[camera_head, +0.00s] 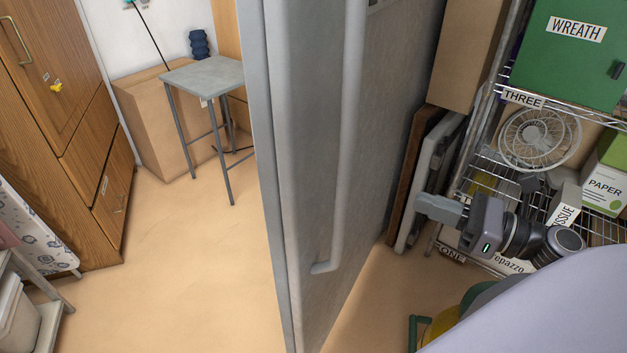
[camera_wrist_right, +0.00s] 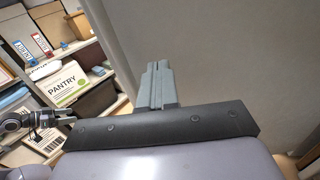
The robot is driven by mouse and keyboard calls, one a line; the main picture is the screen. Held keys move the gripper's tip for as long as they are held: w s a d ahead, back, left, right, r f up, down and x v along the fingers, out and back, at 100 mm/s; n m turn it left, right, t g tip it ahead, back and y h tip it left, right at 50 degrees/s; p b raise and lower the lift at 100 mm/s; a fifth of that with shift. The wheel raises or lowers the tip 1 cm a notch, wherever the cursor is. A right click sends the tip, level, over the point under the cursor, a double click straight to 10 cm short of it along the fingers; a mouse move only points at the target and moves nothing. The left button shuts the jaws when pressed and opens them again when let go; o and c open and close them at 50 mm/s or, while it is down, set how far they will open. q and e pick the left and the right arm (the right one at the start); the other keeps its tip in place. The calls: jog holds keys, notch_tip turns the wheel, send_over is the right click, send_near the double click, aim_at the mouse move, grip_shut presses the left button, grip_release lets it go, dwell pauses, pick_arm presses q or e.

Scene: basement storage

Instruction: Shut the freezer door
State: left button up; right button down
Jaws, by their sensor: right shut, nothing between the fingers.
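The freezer door (camera_head: 385,130) is a tall grey panel that stands open, seen nearly edge-on in the middle of the head view. Its long vertical handle (camera_head: 353,120) is on the face turned to the right. My right gripper (camera_head: 428,206) is to the right of the door, at about the height of the handle's lower part, with its fingers shut and empty. In the right wrist view the shut fingers (camera_wrist_right: 158,68) point at a plain grey surface (camera_wrist_right: 230,60), likely the door; I cannot tell whether they touch. The freezer's inside is hidden.
A wire shelf (camera_head: 489,165) with a fan (camera_head: 538,137) and boxes stands close on the right. Flat panels (camera_head: 428,190) lean behind my gripper. On the left are a wooden cabinet (camera_head: 60,110) and a small table (camera_head: 205,76). Floor left of the door is clear.

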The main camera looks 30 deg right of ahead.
jog(key=n, duration=0.1)
jog(key=p, duration=0.3)
send_near(334, 173)
jog(key=x, duration=0.5)
jog(key=shift+r, duration=0.2)
jog(key=shift+p+x, duration=0.4)
jog(key=shift+x, duration=0.55)
jog(key=shift+f, duration=0.2)
jog(key=shift+w+a, duration=0.1)
